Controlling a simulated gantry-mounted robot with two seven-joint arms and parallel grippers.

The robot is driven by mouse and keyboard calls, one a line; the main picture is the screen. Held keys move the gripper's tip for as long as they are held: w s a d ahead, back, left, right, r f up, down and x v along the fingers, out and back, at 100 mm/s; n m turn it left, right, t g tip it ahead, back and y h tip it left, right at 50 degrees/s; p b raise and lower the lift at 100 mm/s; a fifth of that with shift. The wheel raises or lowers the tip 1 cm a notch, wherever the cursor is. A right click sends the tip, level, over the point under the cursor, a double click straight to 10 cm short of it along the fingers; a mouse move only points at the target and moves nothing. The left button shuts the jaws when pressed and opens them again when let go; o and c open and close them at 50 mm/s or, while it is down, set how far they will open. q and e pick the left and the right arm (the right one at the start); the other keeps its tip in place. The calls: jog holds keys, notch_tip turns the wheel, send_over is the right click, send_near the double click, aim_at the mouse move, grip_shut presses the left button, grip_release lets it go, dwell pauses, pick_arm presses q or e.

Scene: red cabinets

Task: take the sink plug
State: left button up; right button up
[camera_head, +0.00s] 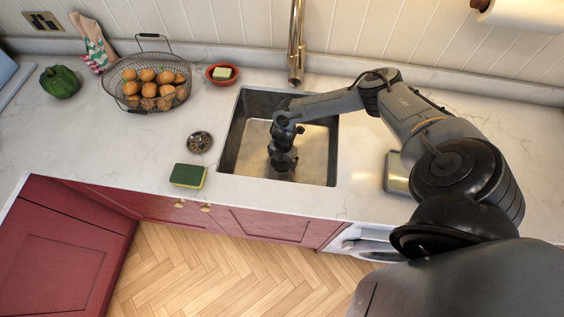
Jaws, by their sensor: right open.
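The sink plug (199,142) is a small round metal piece with dark openings. It lies on the pale counter, left of the sink (233,146). My right arm reaches in from the right, and my right gripper (283,166) points down inside the sink basin. The gripper is open and stands to the right of the plug, apart from it. The fingers are dark and small, and the drain beneath them is hidden. My left gripper is not in view.
A green and yellow sponge (188,176) lies near the counter's front edge. The brass faucet (296,45) rises at the sink's back.

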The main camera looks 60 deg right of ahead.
jog(key=shift+f, duration=0.3)
jog(key=shift+c, duration=0.2)
jog(key=c, duration=0.9)
jog(key=shift+o, duration=0.2)
jog(key=shift+r, duration=0.1)
